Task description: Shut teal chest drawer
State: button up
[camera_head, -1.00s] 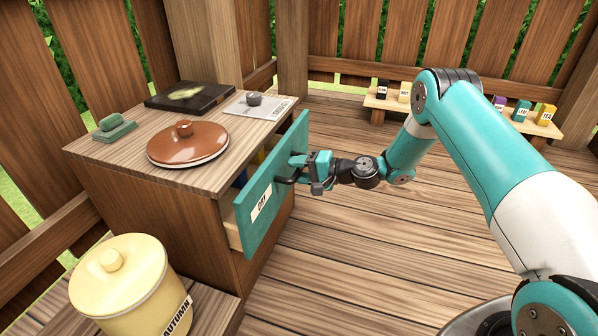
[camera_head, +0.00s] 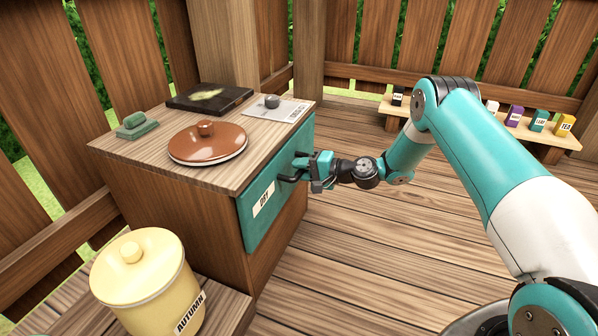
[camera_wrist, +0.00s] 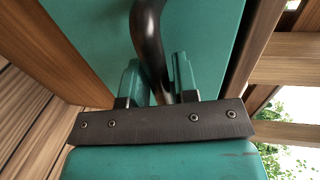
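The teal drawer front (camera_head: 258,205) has a white label and lies about flush with the front of the wooden chest (camera_head: 180,215). No open gap shows above it or at its side. Its dark curved handle (camera_head: 288,179) sticks out toward my gripper (camera_head: 301,170). In the wrist view the handle (camera_wrist: 149,35) runs between the two teal fingers of my gripper (camera_wrist: 158,85), which are close on both sides of it. The teal drawer face (camera_wrist: 205,45) fills the view behind.
On the chest top are a brown lid (camera_head: 207,146), a green block (camera_head: 137,124), a dark book-like slab (camera_head: 209,97) and a paper (camera_head: 289,112) with a small grey object. A yellow canister (camera_head: 150,280) stands at front left. The deck floor at right (camera_head: 400,240) is mostly clear.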

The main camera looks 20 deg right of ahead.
jog(key=shift+o, duration=1)
jog(key=p+v, duration=0.6)
jog(key=v, duration=1.1)
jog(key=shift+s+d, duration=0.1)
jog(key=shift+s, duration=0.05)
